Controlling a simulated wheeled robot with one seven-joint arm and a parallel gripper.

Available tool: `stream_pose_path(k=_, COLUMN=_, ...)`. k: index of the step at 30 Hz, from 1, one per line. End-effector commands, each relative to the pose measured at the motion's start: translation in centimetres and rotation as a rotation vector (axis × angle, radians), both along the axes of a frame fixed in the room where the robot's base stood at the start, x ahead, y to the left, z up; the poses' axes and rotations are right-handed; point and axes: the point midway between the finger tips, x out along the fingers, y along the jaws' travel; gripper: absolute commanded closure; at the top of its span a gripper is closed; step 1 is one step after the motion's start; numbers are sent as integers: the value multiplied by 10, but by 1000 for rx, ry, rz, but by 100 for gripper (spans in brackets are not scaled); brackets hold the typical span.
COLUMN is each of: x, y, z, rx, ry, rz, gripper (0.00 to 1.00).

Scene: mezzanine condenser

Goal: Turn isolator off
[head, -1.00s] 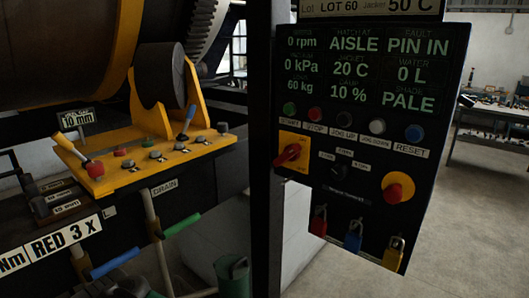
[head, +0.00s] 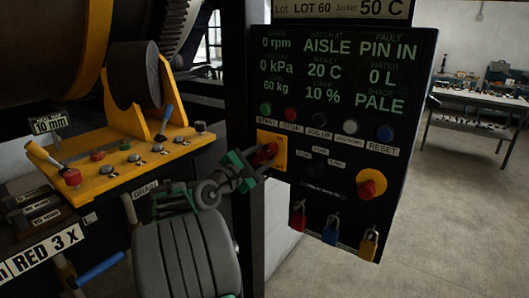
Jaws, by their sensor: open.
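The isolator is a red rotary handle (head: 265,154) on a yellow plate (head: 279,158), at the left of the black control panel in the head view. The handle slants, its upper end to the right. My gripper (head: 257,162) reaches in from the lower left with its green-edged fingers open at the handle's lower left end. The fingers partly cover the handle and plate. I cannot tell whether they touch the handle.
A red mushroom button on yellow (head: 371,185) sits right of the isolator. Red, blue and yellow padlocks (head: 331,230) hang below. A row of push buttons (head: 351,127) is above. A yellow lever console (head: 115,165) stands left, beyond a black post.

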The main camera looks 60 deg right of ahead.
Motion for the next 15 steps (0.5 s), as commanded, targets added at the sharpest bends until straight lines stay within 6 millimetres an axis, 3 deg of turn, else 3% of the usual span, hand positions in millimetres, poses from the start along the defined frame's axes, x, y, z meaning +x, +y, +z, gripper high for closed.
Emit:
stream_pose_path(k=4, x=-3, y=-15, z=1, rx=1, ry=-1, rz=0, gripper=56)
stream_pose_path(k=11, x=-2, y=-17, z=0, rx=1, ry=-2, rz=1, gripper=56)
stream_pose_path(k=15, x=-2, y=-16, z=0, rx=1, ry=-2, rz=1, gripper=66)
